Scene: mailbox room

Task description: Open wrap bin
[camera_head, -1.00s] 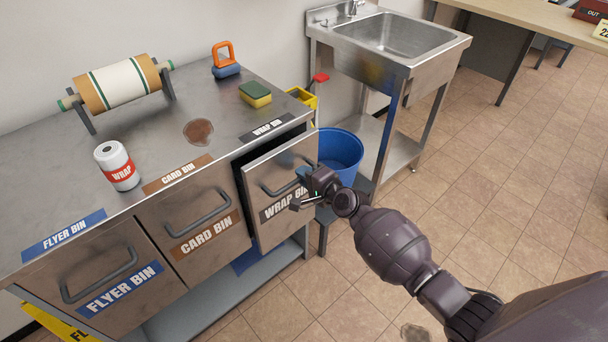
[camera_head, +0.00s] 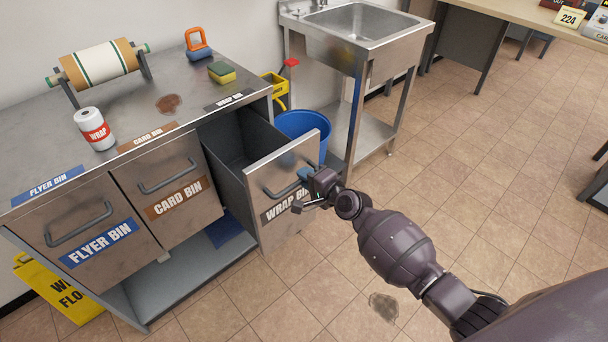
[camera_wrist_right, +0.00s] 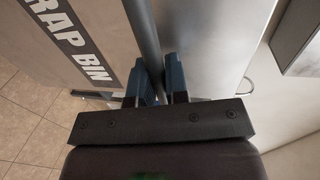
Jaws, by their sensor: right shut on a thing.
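The wrap bin (camera_head: 283,170) is a grey metal drawer at the right end of the steel counter. It stands pulled well out, and its dark empty-looking inside shows from above. Its front bears a "WRAP BIN" label, which the right wrist view also shows (camera_wrist_right: 75,40). My right gripper (camera_head: 306,187) is at the drawer front, shut on the bin's bar handle (camera_wrist_right: 146,38). In the wrist view its blue fingertips sit on either side of the bar. My arm covers part of the label in the head view. My left gripper is not in view.
The card bin (camera_head: 173,182) and flyer bin (camera_head: 83,229) are closed beside it. A blue bucket (camera_head: 301,128) stands just behind the open drawer, near the sink (camera_head: 359,37). A yellow floor sign (camera_head: 62,292) is at lower left. The tiled floor at right is open.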

